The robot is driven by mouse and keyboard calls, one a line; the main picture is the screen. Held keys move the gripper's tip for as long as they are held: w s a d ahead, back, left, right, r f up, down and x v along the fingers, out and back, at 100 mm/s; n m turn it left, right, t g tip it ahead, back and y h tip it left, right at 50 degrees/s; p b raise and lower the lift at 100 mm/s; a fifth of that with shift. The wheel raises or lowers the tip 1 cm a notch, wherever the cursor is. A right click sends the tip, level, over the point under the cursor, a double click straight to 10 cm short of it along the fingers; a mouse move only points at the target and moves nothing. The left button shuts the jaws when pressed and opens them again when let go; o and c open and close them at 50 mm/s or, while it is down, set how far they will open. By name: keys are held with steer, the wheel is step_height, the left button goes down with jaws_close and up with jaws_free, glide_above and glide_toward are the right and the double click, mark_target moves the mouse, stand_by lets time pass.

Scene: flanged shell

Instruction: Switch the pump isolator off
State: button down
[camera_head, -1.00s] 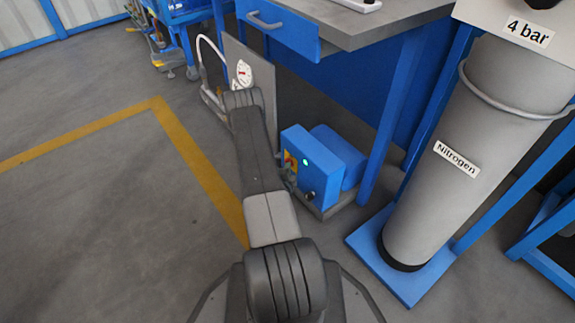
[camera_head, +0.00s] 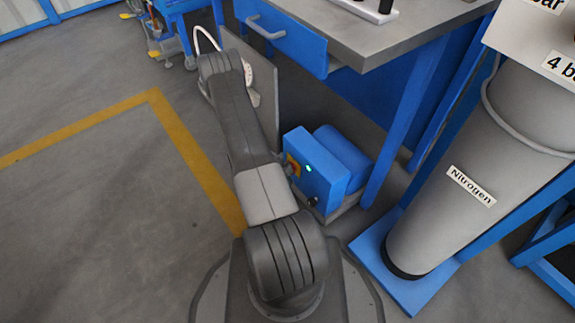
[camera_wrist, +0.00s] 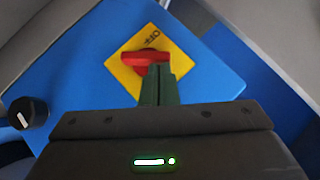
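The pump isolator is a red handle (camera_wrist: 145,58) on a yellow plate (camera_wrist: 178,58) on the face of a blue box. My gripper (camera_wrist: 157,70) shows two green fingers close together, with no clear gap. Their tips overlap the handle's lower edge; I cannot tell whether they touch it. In the head view the blue pump box (camera_head: 322,185) stands low under the bench with a green lamp (camera_head: 309,168) lit. My arm hides the gripper there.
A black knob (camera_wrist: 29,113) with a white mark sits on the box's left side. A nitrogen cylinder (camera_head: 455,185) stands right of the pump. A bench with an open drawer (camera_head: 285,40) overhangs it. A grey panel (camera_head: 262,90) stands behind my arm. Floor to the left is clear.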

steer(key=n+g, duration=0.1)
steer(key=w+a+g+h, duration=0.1)
steer(key=shift+w+a+n+g+h, duration=0.15)
steer(key=shift+w+n+g+h, duration=0.15)
steer(key=shift+n+g, duration=0.1)
steer(key=shift+r, duration=0.1)
stand_by(0.3)
steer(key=shift+r+p, duration=0.3)
steer(key=shift+r, duration=0.45)
